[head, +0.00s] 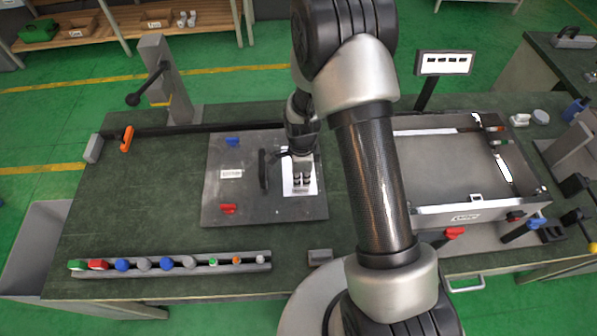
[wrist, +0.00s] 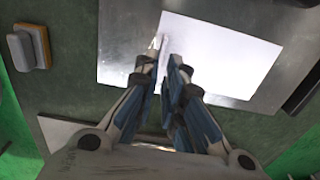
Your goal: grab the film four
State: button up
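A white rectangular sheet, likely the film (head: 288,178), lies on the grey plate (head: 245,208) on the bench. In the wrist view the film (wrist: 225,50) is bright and flat, with no readable number on it. My gripper (head: 303,180) points down over the film in the head view. In the wrist view the fingertips of my gripper (wrist: 164,66) overlap the film's near edge, with a narrow gap between them. I cannot tell whether they touch the film or have part of it between them. My gripper hides part of the film in both views.
A dark upright handle (head: 263,170) stands on the plate left of the film. Blue (head: 232,142) and red clamps (head: 228,209) sit on the plate. A framed tray (head: 440,215) is to the right. A rack (head: 170,264) of coloured parts is at the front left.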

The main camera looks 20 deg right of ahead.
aim_at(301, 188)
notch_tip(301, 188, down, 7)
jog(key=shift+w+r+b, duration=0.1)
jog(key=shift+r+b, duration=0.05)
jog(key=shift+b, duration=0.2)
jog(key=shift+c, duration=0.5)
grip_shut()
jog(key=shift+r, duration=0.1)
